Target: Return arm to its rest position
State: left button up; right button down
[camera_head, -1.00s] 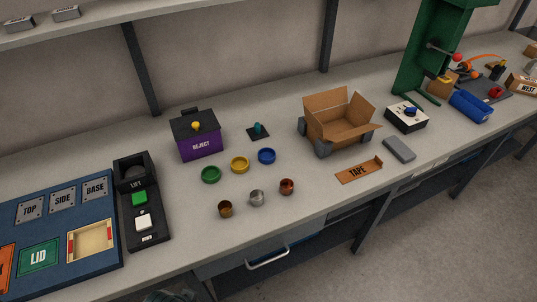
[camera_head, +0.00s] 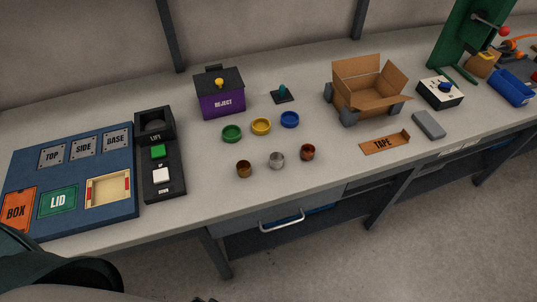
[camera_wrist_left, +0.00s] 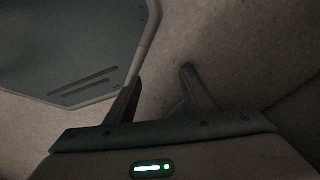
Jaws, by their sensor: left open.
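My left gripper (camera_wrist_left: 158,95) shows in the left wrist view with its two dark fingers apart and nothing between them. Behind the fingers are a beige surface and a dark grey panel with slots; I cannot tell what they belong to. In the head view a dark rounded part of my own body shows at the bottom left, but no gripper fingers. My right gripper is in neither view. Three small cups, one brown (camera_head: 244,169), one silver (camera_head: 276,160) and one copper-coloured (camera_head: 307,152), stand in a row on the workbench (camera_head: 215,213).
Behind the cups are green (camera_head: 232,134), yellow (camera_head: 261,126) and blue (camera_head: 290,119) rings and a purple REJECT box (camera_head: 222,101). An open cardboard box (camera_head: 366,95) stands right, a blue board (camera_head: 85,218) and LIFT unit (camera_head: 163,184) left. Floor in front is clear.

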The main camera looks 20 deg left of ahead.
pick_arm(q)
jog(key=s+a+f+b, duration=0.1)
jog(key=s+a+f, duration=0.1)
jog(key=s+f, duration=0.6)
jog(key=s, duration=0.3)
jog(key=shift+s+a+f+g, duration=0.15)
jog(key=shift+s+f+g, duration=0.15)
jog(key=shift+f+g, duration=0.1)
dwell(0.3)
